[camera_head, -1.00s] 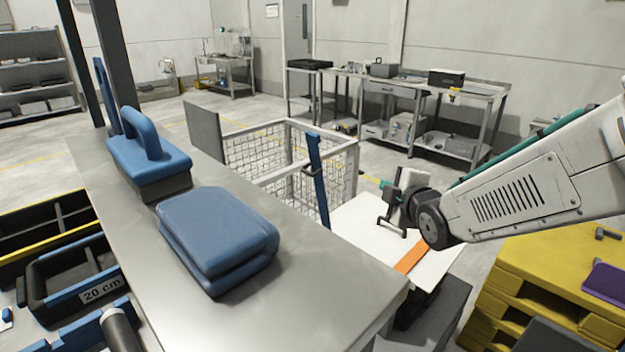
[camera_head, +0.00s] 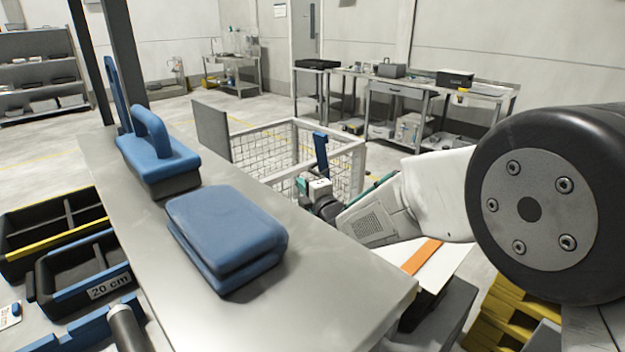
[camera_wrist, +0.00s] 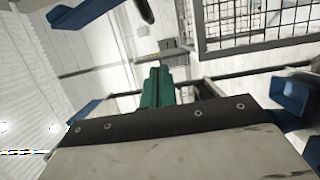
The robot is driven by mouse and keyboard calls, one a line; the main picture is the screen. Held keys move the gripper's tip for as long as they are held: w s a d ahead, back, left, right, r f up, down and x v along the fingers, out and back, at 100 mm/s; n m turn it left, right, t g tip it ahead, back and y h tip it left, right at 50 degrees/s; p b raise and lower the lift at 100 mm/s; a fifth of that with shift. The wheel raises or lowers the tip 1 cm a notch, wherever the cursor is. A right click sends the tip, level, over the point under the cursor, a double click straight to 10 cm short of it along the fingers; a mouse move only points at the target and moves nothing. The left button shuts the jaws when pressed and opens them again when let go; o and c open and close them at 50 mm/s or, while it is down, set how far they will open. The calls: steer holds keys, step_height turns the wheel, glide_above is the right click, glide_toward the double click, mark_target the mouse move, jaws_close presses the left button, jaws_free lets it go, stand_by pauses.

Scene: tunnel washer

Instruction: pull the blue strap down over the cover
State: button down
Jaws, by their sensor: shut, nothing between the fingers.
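The blue strap (camera_head: 321,150) stands upright at the near side of the wire-mesh cage (camera_head: 345,150), and its lower part is hidden behind my gripper and the steel table. My gripper (camera_head: 303,186) is close to the strap's lower visible part, just beyond the table edge; whether they touch cannot be told. In the wrist view its teal fingers (camera_wrist: 157,86) are together and empty. Blue pieces show at the wrist view's right and upper left; which one is the strap is unclear. A white panel (camera_head: 460,262) with an orange strip (camera_head: 422,256) lies below my arm; I cannot tell if it is the cover.
The steel table (camera_head: 330,290) holds a folded blue cloth (camera_head: 225,230) and a blue-handled block (camera_head: 158,155). Dark trays (camera_head: 85,270) stand at the lower left. Yellow pallets (camera_head: 510,315) are at the lower right. A workbench (camera_head: 400,95) stands behind open floor.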

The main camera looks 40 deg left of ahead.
steer(key=w, duration=0.4)
steer(key=shift+w+a, duration=0.2)
steer(key=shift+a, duration=0.1)
steer(key=w+d+m, duration=0.2)
steer(key=w+m, duration=0.1)
steer(key=w, duration=2.2)
steer(key=shift+w+d+g+h, duration=0.3)
steer(key=shift+d, duration=0.1)
